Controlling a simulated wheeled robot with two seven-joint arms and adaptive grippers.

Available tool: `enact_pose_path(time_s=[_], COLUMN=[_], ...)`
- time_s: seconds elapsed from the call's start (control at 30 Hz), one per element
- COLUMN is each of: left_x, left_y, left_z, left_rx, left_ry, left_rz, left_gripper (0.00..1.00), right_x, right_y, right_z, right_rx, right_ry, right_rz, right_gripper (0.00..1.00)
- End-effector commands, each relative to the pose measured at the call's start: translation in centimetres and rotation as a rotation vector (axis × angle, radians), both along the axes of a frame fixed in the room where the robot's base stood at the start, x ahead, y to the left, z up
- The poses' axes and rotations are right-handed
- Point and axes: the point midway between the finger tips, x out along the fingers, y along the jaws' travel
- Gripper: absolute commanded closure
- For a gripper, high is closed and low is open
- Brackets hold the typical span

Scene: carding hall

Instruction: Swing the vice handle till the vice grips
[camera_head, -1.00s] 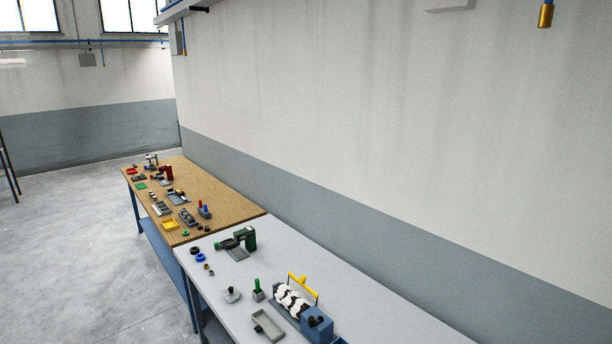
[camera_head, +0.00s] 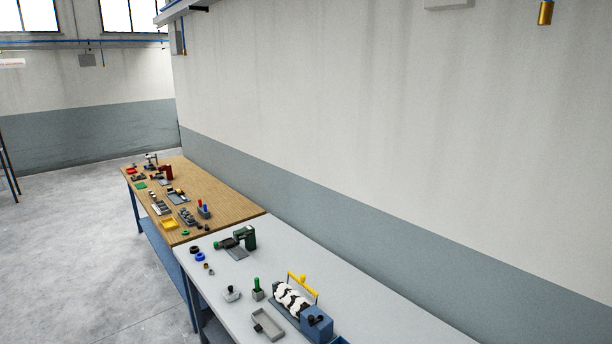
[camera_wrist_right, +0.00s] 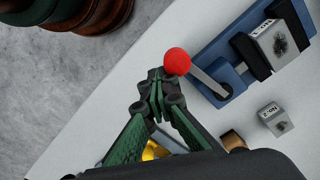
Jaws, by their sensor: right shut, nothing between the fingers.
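The blue vice (camera_wrist_right: 240,69) lies on the pale bench top in the right wrist view. Its grey lever handle (camera_wrist_right: 210,82) ends in a red ball knob (camera_wrist_right: 177,61). A grey block (camera_wrist_right: 277,42) with a dark blot and lettering sits by the vice's black jaw; I cannot tell whether it is clamped. My right gripper (camera_wrist_right: 158,84) is shut and empty, its fingertips beside the red knob, at or very near it. Contact is unclear. The vice cannot be made out in the head view, and neither gripper shows there. My left gripper is in no view.
A small lettered grey cube (camera_wrist_right: 275,118) and a brass-coloured piece (camera_wrist_right: 233,140) are near the vice. In the head view, a grey bench (camera_head: 350,318) holds a green machine (camera_head: 246,237) and a grey tray (camera_head: 267,325). A wooden table (camera_head: 225,197) beyond is crowded.

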Motion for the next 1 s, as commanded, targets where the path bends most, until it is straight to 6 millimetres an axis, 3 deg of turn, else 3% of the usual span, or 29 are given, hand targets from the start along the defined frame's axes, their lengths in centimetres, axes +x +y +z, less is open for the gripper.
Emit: enact_pose_path(time_s=[1.0], left_x=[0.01], left_y=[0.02], left_z=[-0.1], left_rx=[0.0], left_ry=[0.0], left_rz=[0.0], left_gripper=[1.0], right_x=[-0.34], right_y=[-0.53], right_z=[0.07], right_rx=[0.003], right_ry=[-0.005], right_rz=[0.0], right_gripper=[1.0])
